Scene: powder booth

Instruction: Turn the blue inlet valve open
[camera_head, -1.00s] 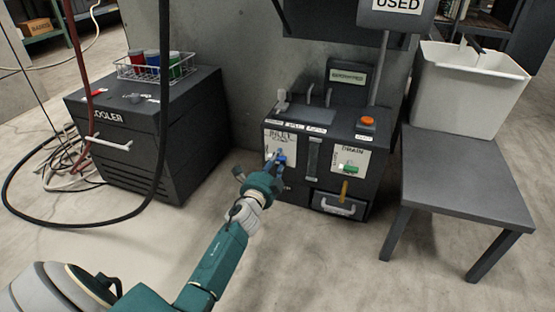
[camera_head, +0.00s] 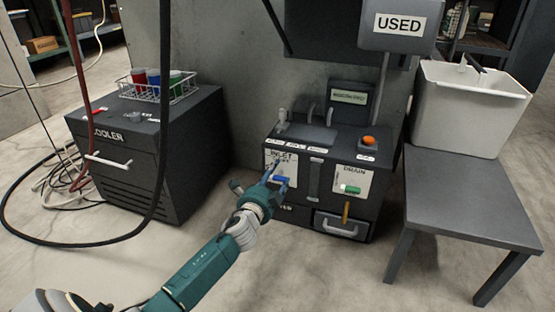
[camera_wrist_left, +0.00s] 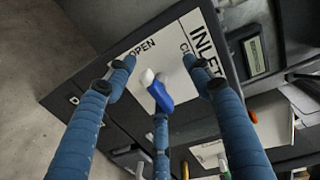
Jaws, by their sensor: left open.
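The blue inlet valve handle (camera_head: 282,180) sits on the white INLET plate (camera_head: 272,162) on the front of the dark machine. In the left wrist view the blue handle (camera_wrist_left: 160,97) shows with a pale part at its upper end, below the word OPEN. My left gripper (camera_head: 279,175) is at the plate, with its fingers spread around the handle area. In the wrist view the open left gripper (camera_wrist_left: 160,72) has two fingers either side of the handle and a third below it. Contact with the handle cannot be told. My right gripper is not in view.
An orange button (camera_head: 369,141) is on top. A cooler (camera_head: 150,140) stands left, a grey table (camera_head: 465,195) with a white bin (camera_head: 468,108) right.

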